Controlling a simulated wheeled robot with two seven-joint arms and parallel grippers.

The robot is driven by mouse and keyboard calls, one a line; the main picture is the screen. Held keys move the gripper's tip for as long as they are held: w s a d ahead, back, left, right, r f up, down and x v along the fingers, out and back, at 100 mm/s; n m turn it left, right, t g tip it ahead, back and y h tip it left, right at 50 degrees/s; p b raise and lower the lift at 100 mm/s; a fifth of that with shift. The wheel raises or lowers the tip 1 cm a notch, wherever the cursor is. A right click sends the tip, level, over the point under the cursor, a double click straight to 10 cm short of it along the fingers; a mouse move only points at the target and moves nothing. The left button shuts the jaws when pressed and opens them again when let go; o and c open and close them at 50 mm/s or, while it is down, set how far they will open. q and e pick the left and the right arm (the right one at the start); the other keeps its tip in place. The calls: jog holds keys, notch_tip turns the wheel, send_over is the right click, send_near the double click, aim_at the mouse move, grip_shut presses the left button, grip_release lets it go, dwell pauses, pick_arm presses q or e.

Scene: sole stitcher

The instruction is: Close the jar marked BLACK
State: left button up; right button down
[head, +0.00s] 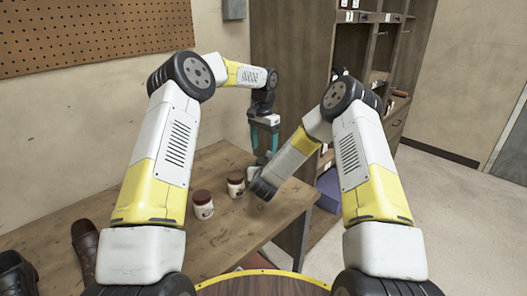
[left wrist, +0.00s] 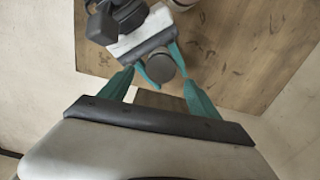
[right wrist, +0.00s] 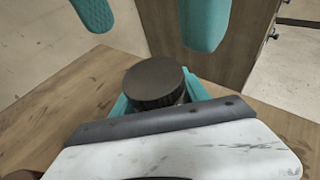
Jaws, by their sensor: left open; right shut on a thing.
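My right gripper (right wrist: 158,98) is shut around a round thing with a dark, ribbed lid (right wrist: 153,82). The lid faces up, and the part below it is mostly hidden by the fingers. In the left wrist view the same dark lid (left wrist: 168,72) shows between the right fingers. My left gripper (head: 264,143) is open and points down above my right gripper. Its fingertips stand apart on either side above the lid, not visibly touching it. Two jars with red-brown lids, one nearer (head: 202,205) and one farther (head: 236,185), stand on the table. Their label text is too small to read.
The wooden table (head: 232,232) has free room around the jars. Dark shoes (head: 85,248) stand at its left front. A wooden shelf unit (head: 290,80) rises behind, with a purple box (head: 328,190) low beside it. A pegboard (head: 90,35) hangs on the wall.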

aim_at(263, 161)
pick_arm(q)
jog(key=shift+c, duration=0.4)
jog(key=n, duration=0.2)
jog(key=r+n, duration=0.1)
jog(key=n, duration=0.1)
jog(key=shift+r, duration=0.2)
jog(key=n, duration=0.1)
jog(key=r+n, duration=0.1)
jog(key=n, duration=0.2)
jog(key=shift+r, duration=0.25)
jog(key=shift+f, duration=4.05)
jog(key=c, duration=1.3)
jog(key=o, duration=1.4)
